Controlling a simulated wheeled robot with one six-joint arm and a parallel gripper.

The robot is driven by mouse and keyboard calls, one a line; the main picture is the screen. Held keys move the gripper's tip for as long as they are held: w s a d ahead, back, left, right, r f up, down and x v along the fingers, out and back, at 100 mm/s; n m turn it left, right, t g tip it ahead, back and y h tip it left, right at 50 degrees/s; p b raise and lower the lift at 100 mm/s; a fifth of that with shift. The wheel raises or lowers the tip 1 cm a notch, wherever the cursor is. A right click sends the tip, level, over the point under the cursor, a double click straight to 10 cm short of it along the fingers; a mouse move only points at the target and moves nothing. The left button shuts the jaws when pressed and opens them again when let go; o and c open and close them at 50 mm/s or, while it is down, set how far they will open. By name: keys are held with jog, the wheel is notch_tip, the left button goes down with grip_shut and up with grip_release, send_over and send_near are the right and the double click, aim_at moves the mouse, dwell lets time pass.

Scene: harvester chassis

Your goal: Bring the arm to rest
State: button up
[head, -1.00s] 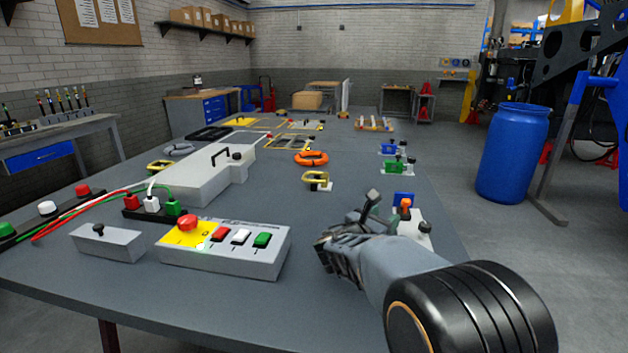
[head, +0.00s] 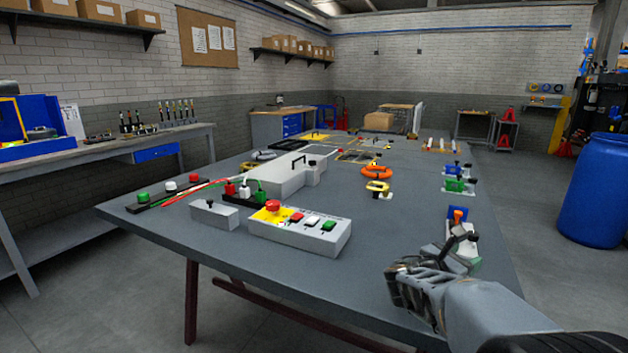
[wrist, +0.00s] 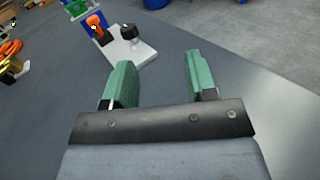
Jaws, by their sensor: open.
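My gripper (head: 420,265) is in the lower right of the head view, over the right front part of the grey table (head: 385,250). In the wrist view its two green fingers (wrist: 160,85) stand wide apart with nothing between them. A white plate (head: 463,247) with an orange-topped part and a black knob lies just beyond the gripper. It also shows ahead of the fingers in the wrist view (wrist: 128,52), apart from them. My forearm runs off the lower right of the head view.
A control box (head: 300,233) with a red button and a smaller grey box (head: 214,214) stand on the table left of my gripper. A blue barrel (head: 598,190) stands on the floor to the right. The table top between control box and gripper is clear.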

jog(key=shift+s+d+r+m+p, duration=0.1)
jog(key=shift+s+r+m+p, duration=0.05)
jog(key=shift+r+m+p, duration=0.2)
jog(key=s+m+g+y+p, duration=0.1)
jog(key=s+m, duration=0.1)
jog(key=s+r+m+g+y+p, duration=0.1)
jog(key=s+m+p, duration=0.1)
jog(key=s+m+g+y+p, duration=0.1)
jog(key=s+m+p, duration=0.1)
jog(key=shift+s+a+r+g, duration=0.15)
jog(key=shift+a+r+g, duration=0.1)
jog(key=shift+a+g, duration=0.05)
jog(key=s+a+r+m+y+p, duration=0.3)
jog(key=s+a+m+y+p, duration=0.3)
jog(key=a+m+p, duration=0.1)
jog(key=s+a+r+m+y+p, duration=0.3)
jog(key=s+a+m+y+p, duration=0.3)
jog(key=a+m, duration=0.3)
jog(key=shift+a+r+g+y+p, duration=0.2)
jog(key=shift+r+g+y+p, duration=0.2)
jog(key=shift+p, duration=0.25)
jog(key=shift+w, duration=0.1)
